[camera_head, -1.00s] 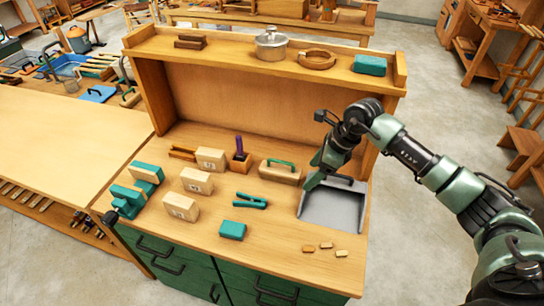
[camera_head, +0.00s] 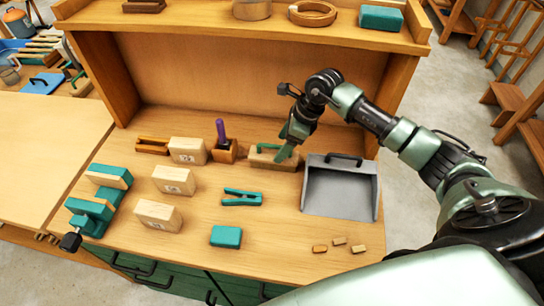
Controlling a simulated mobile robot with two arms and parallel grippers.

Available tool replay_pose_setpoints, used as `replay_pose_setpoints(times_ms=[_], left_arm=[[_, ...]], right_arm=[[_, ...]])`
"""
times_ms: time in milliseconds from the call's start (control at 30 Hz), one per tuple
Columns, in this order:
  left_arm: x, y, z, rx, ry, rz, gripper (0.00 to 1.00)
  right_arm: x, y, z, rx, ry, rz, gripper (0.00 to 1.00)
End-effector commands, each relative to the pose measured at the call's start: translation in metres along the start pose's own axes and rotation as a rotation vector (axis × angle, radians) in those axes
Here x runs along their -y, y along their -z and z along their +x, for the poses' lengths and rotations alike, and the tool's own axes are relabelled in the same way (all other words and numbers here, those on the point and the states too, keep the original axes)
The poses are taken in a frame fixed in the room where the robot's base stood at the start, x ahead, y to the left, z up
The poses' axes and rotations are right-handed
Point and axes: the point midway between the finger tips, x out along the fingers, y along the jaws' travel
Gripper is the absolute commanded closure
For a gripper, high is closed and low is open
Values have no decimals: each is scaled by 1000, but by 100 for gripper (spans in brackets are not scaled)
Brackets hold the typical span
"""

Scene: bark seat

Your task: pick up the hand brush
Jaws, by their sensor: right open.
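The hand brush (camera_head: 259,160) is a wooden block with a green handle on top. It lies on the bench top at the back, left of the grey dustpan (camera_head: 340,190). My right gripper (camera_head: 283,154) is open and points down over the brush's right part, its green fingers at the handle. The fingers hide part of the handle, and I cannot tell whether they touch it. My left gripper is not in view.
A box with a purple-handled tool (camera_head: 224,150) stands just left of the brush. A green clamp (camera_head: 243,197), a teal block (camera_head: 226,236) and several pale blocks lie in front and left. The upper shelf (camera_head: 230,24) overhangs behind.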

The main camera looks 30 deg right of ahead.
Motion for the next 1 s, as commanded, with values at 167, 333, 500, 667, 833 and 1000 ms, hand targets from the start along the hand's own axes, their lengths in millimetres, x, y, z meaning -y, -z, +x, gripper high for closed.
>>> replay_pose_setpoints(times_ms=[167,333,500,667,833,1000], left_arm=[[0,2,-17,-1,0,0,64],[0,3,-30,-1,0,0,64],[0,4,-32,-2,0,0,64],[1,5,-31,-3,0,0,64],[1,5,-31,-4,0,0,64],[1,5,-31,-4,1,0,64]], right_arm=[[-6,-4,18,-1,-6,1,27],[-9,-5,45,1,-4,3,27],[-8,-4,58,0,0,0,27],[-8,-4,59,0,0,-1,27],[-8,-4,59,0,0,-1,63],[-8,-4,58,1,1,-1,100]])
